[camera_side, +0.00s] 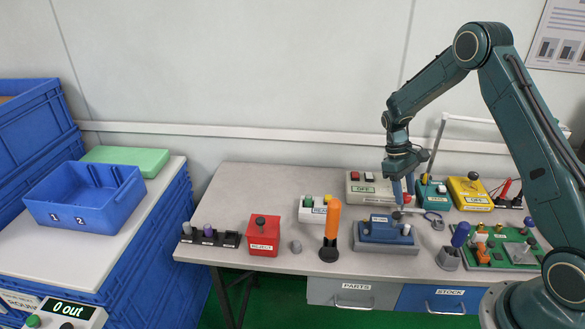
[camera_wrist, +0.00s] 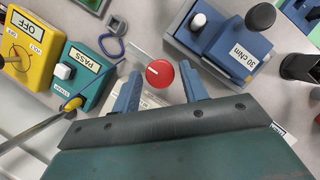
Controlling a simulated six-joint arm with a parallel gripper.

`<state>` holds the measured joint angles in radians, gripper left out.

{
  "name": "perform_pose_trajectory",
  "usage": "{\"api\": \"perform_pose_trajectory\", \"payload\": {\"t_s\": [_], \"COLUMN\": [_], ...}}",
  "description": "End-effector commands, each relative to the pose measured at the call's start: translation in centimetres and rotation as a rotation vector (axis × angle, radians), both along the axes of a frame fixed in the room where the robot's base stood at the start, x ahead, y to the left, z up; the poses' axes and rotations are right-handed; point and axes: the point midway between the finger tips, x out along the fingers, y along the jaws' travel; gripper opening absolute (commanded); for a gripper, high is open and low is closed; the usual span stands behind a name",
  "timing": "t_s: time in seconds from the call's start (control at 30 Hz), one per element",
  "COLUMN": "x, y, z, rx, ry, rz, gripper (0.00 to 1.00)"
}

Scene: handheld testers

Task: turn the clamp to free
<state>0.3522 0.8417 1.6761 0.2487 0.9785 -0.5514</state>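My gripper (camera_side: 403,203) points down over the back middle of the bench, behind the blue device. In the wrist view its two blue fingers (camera_wrist: 160,80) stand apart. A round red knob (camera_wrist: 160,73) with a white pointer line shows in the gap between them, with clear space on both sides, so nothing appears gripped. A pale grey bar (camera_wrist: 140,56) shows beside the knob. No label naming the clamp is legible, so I cannot tell for certain that this knob is the clamp.
The blue device (camera_side: 388,232), marked 30 cNm in the wrist view, stands in front. A teal PASS box (camera_side: 432,192) and a yellow box (camera_side: 470,193) stand to the right, a pale box (camera_side: 362,200) behind left. An orange-handled tool (camera_side: 331,225) stands upright at left.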

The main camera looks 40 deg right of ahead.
Motion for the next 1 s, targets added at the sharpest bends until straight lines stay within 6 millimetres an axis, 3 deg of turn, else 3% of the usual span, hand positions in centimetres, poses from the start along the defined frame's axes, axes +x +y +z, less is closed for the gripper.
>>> {"api": "perform_pose_trajectory", "payload": {"t_s": [0.57, 1.0], "x": [0.5, 2.9], "y": [0.0, 0.0], "z": [0.9, 6.7], "rx": [-0.003, -0.004], "ry": [-0.003, -0.004], "rz": [-0.002, -0.002], "gripper": [0.53, 0.53]}}
